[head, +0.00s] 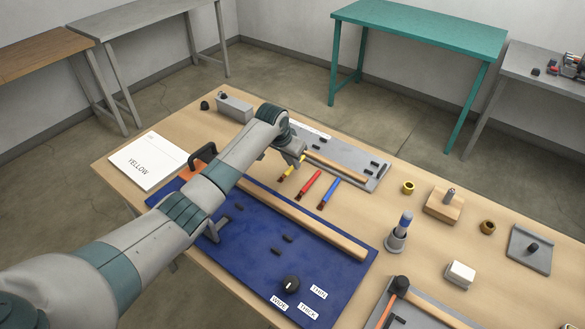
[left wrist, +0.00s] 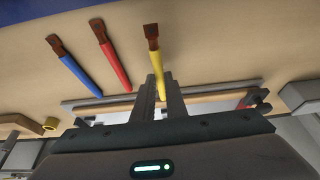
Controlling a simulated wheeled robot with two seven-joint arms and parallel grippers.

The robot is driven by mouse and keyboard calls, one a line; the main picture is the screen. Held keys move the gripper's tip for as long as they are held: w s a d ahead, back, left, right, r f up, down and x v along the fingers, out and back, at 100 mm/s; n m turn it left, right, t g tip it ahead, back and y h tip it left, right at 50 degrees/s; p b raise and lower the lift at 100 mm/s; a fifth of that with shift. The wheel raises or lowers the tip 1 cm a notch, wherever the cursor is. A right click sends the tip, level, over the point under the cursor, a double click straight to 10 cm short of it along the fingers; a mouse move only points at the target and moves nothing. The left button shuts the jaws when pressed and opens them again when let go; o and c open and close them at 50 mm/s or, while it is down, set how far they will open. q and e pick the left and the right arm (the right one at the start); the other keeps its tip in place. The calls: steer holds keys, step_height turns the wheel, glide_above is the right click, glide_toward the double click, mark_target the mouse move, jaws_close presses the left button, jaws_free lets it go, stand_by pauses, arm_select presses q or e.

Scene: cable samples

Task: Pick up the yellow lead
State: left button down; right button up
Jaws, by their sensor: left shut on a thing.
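The yellow lead (head: 287,173) is a short yellow stick with a brown end, at the left of a row with a red lead (head: 308,185) and a blue lead (head: 329,193). My left gripper (head: 300,160) is shut on it, at the yellow part away from the brown end. In the left wrist view the yellow lead (left wrist: 157,62) runs down between the two fingers (left wrist: 160,88), which hide part of it. I cannot tell whether it touches the table. My right gripper is not in view.
A white card reading YELLOW (head: 150,160) lies at the table's left. A blue mat (head: 270,235) with a wooden bar lies below my arm. A grey board (head: 345,160) is just behind the leads. A cup with a blue-handled tool (head: 397,238) stands to the right.

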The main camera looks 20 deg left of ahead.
arm_select(q)
steer(key=shift+w+r+b, duration=0.1)
steer(key=shift+r+b, duration=0.25)
steer(key=shift+r, duration=0.45)
steer(key=s+d+r+b, duration=0.3)
steer(key=d+r, duration=0.4)
steer(key=d, duration=0.3)
steer(key=shift+s+d, duration=0.4)
steer(key=shift+s, duration=0.3)
steer(key=shift+f, duration=0.15)
